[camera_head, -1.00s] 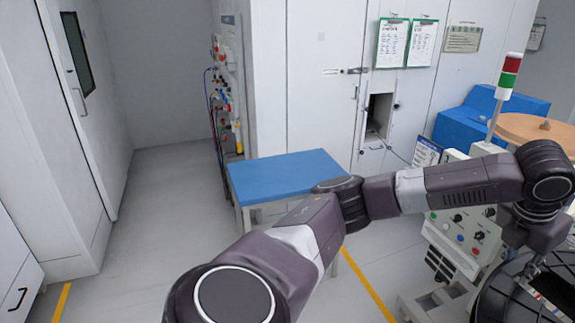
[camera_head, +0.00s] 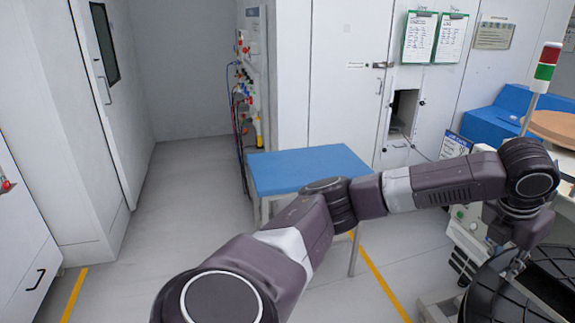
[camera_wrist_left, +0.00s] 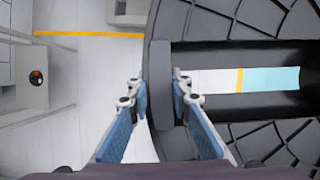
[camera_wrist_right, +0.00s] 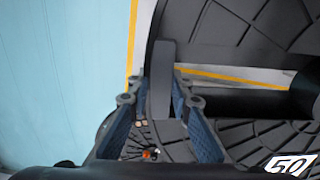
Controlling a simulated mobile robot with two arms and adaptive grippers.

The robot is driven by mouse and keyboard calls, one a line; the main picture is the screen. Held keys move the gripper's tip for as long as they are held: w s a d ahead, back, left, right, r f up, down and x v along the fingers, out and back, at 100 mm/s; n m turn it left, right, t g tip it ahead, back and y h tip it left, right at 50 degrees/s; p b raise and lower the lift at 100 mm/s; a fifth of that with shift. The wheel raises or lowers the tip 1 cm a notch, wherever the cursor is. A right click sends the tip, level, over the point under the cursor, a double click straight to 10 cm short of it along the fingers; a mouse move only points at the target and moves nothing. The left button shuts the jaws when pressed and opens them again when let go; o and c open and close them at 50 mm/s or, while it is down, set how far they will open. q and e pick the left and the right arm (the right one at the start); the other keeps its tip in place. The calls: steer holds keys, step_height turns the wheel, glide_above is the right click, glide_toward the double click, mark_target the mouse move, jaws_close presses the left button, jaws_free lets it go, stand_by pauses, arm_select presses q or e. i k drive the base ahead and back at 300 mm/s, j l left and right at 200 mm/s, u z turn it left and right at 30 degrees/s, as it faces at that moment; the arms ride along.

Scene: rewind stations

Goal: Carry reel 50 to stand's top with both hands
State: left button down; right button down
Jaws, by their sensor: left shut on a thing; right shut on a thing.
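Reel 50 is a large black reel (camera_head: 490,303) at the bottom right of the head view, cut off by the frame. My left gripper (camera_head: 514,262) is at its upper rim. In the left wrist view its blue-padded fingers (camera_wrist_left: 158,85) straddle the flange edge of the reel (camera_wrist_left: 225,17) and are shut on it. In the right wrist view my right gripper (camera_wrist_right: 160,88) is likewise shut on the reel's flange (camera_wrist_right: 225,40), with a white "50" mark low right. The right arm is not seen in the head view. A low stand with a blue top (camera_head: 308,168) is clear and empty beyond my left arm.
A control machine (camera_head: 470,225) with a red-green signal lamp (camera_head: 546,62) stands at the right, partly behind my arm. White cabinets (camera_head: 340,80) line the back. A cable panel (camera_head: 250,90) is left of the stand. Open floor (camera_head: 190,210) lies at the left.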

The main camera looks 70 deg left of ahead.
mark_target(308, 164)
steer(key=i+j+u, duration=0.1)
steer(key=u, duration=2.65)
steer(key=i+l, duration=2.4)
